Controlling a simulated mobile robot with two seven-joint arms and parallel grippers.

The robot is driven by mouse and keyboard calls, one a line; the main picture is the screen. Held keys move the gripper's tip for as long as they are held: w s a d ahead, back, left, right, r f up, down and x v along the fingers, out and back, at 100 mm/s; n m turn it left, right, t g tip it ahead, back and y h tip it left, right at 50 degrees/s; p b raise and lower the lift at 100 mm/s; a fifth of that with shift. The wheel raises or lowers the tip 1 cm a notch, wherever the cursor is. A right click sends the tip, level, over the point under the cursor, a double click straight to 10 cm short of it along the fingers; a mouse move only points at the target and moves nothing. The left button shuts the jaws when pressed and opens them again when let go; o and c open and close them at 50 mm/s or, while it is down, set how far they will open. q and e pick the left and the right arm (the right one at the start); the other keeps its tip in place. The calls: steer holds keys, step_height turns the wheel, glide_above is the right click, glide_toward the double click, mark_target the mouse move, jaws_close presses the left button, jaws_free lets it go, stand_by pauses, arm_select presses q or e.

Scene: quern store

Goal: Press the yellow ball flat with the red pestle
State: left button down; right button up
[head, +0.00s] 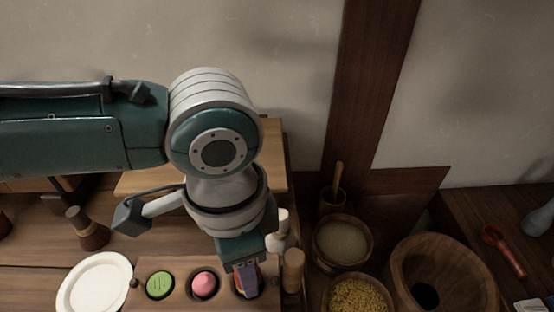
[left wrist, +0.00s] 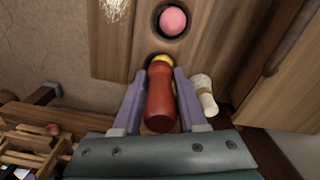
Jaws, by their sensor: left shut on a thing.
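The red pestle (left wrist: 159,96) is held between the purple fingers of my left gripper (head: 247,278), which is shut on it. In the left wrist view its far end covers part of the yellow ball (left wrist: 161,58), which sits in a round hollow of the wooden board (head: 182,298). I cannot tell whether pestle and ball touch. In the head view my gripper is over the rightmost visible hollow and hides the ball. The pink ball (head: 204,283) sits in the hollow beside it, also seen in the left wrist view (left wrist: 172,20). My right gripper is not in view.
A green grooved piece (head: 160,285) fills the left hollow. A white plate (head: 93,283) lies left of the board. A pale bottle-like item (head: 280,228) and a wooden cylinder (head: 293,270) stand close right of my gripper. Bowls (head: 342,243) and a large wooden vessel (head: 455,265) are further right.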

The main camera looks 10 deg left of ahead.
arm_select(q)
steer(key=shift+f, duration=0.3)
steer(key=shift+r, duration=0.15)
steer(key=shift+r, duration=0.1)
steer(key=shift+p, duration=0.45)
steer(key=shift+f, duration=0.3)
steer(key=shift+r, duration=0.1)
steer(key=shift+p, duration=0.35)
